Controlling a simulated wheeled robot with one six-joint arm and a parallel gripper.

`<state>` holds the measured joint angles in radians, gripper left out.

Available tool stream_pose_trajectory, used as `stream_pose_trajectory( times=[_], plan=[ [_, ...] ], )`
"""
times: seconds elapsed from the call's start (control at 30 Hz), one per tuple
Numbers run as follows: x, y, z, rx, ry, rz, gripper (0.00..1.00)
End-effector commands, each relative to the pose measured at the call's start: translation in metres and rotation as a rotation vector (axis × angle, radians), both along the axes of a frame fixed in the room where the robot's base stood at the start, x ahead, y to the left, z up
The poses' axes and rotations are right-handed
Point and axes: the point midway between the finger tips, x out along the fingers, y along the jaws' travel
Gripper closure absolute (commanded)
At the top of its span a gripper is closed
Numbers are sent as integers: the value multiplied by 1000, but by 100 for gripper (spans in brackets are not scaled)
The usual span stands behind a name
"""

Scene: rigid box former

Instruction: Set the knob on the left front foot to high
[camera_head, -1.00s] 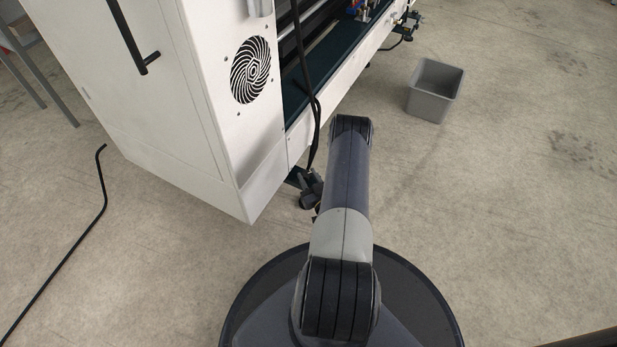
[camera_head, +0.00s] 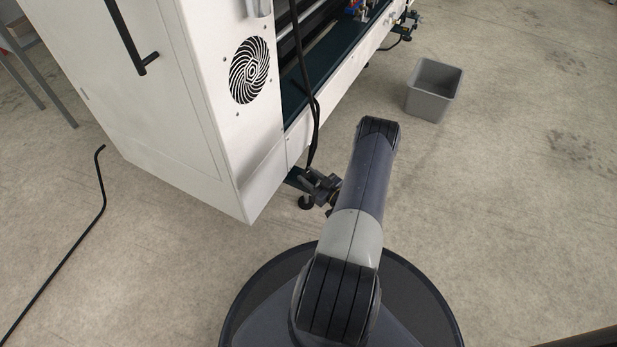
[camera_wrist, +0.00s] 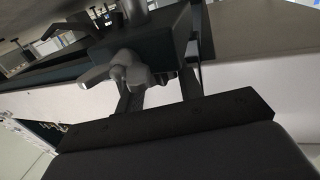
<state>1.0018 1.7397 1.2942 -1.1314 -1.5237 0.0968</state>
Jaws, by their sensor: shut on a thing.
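The front foot (camera_head: 307,201) of the white machine stands on the floor below its near corner in the head view. My gripper (camera_head: 331,194) is at this foot, mostly hidden behind my arm. In the wrist view a grey lobed knob (camera_wrist: 124,70) sits under a dark block (camera_wrist: 160,38), with one lobe pointing left. The knob's setting marks cannot be read.
The white cabinet (camera_head: 165,110) with a round vent stands close on the left, its lower edge near my arm. Black cables (camera_head: 314,125) hang just above the foot. A grey bin (camera_head: 434,90) stands at the right.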

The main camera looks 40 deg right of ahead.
Motion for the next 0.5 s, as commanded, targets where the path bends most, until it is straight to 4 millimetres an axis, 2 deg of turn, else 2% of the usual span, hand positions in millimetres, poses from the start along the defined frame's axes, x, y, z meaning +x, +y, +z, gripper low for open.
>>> stream_pose_trajectory(
  times=[0.2,0.5],
  plan=[
    [1,-4,1,-4,-2,145,87],
    [1,-5,0,-1,-1,259,87]
  ],
)
